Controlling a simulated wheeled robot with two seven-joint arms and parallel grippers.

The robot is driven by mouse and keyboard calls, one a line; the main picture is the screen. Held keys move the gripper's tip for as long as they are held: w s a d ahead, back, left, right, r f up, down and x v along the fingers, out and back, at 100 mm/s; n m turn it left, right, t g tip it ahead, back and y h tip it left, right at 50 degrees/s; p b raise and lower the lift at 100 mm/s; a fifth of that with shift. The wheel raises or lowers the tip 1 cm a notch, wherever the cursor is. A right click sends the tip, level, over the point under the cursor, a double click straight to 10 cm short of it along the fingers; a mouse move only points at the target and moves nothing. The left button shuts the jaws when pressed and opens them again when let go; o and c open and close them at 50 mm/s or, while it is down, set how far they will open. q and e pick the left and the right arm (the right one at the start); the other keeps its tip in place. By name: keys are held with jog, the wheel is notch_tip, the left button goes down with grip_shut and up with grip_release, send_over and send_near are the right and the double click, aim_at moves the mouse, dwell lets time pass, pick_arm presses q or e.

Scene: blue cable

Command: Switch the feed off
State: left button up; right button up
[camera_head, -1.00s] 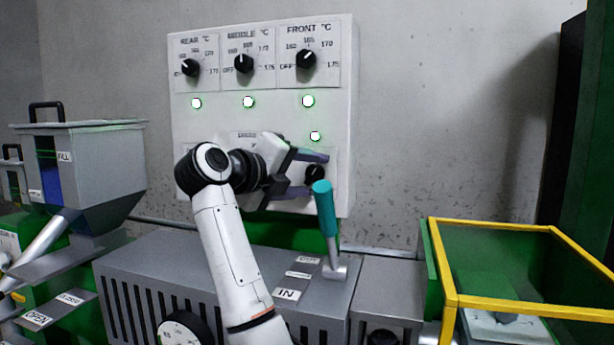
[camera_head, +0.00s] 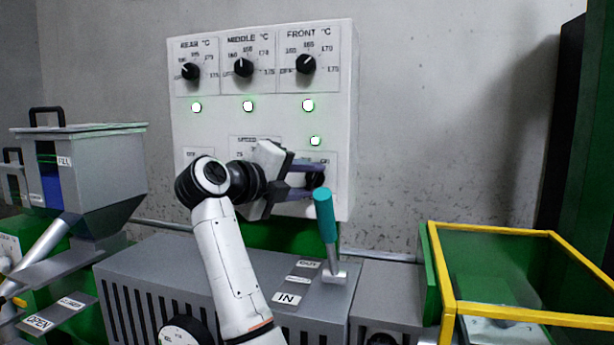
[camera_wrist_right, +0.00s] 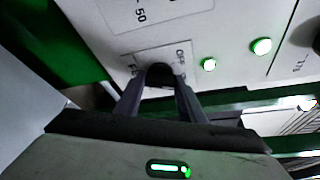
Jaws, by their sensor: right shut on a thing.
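The white control panel (camera_head: 250,120) hangs on the wall. A black feed knob (camera_head: 314,180) sits at its lower right, partly hidden by my right gripper (camera_head: 312,182). In the right wrist view the same knob (camera_wrist_right: 159,72) stands between the two fingers of my gripper (camera_wrist_right: 160,88), beside a label that reads partly as OFF. My right gripper is shut on this knob, one finger on each side. I cannot read which way the knob points. My left gripper is not in view.
A teal-handled lever (camera_head: 325,215) stands just below and right of the gripper, on the grey machine housing (camera_head: 240,265). A yellow-framed green box (camera_head: 435,285) is at the right, a grey hopper (camera_head: 85,165) at the left. Three temperature knobs and several lit green lamps are above.

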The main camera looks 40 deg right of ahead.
jog(key=shift+n+g+h+p, duration=0.3)
jog(key=shift+n+h+p, duration=0.3)
jog(key=shift+n+p, duration=0.55)
jog(key=shift+n+h+p, duration=0.3)
jog(key=shift+n+p, duration=0.45)
jog(key=shift+p, duration=0.25)
jog(key=shift+n+p, duration=0.5)
jog(key=shift+p, duration=0.05)
jog(key=n+h+p, duration=0.1)
jog(key=n+p, duration=0.2)
jog(key=p, duration=0.1)
jog(key=shift+f, duration=0.15)
jog(key=shift+n+t+h+p, duration=0.4)
jog(key=shift+n+t+p, duration=0.1)
jog(key=shift+n+p, duration=0.25)
jog(key=shift+f+n+p, duration=0.15)
jog(key=shift+n+p, duration=0.2)
jog(key=shift+p, duration=0.05)
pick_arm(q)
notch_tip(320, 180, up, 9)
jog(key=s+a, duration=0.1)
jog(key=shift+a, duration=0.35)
pick_arm(e)
jog(key=shift+f+n, duration=0.1)
jog(key=shift+n, duration=0.2)
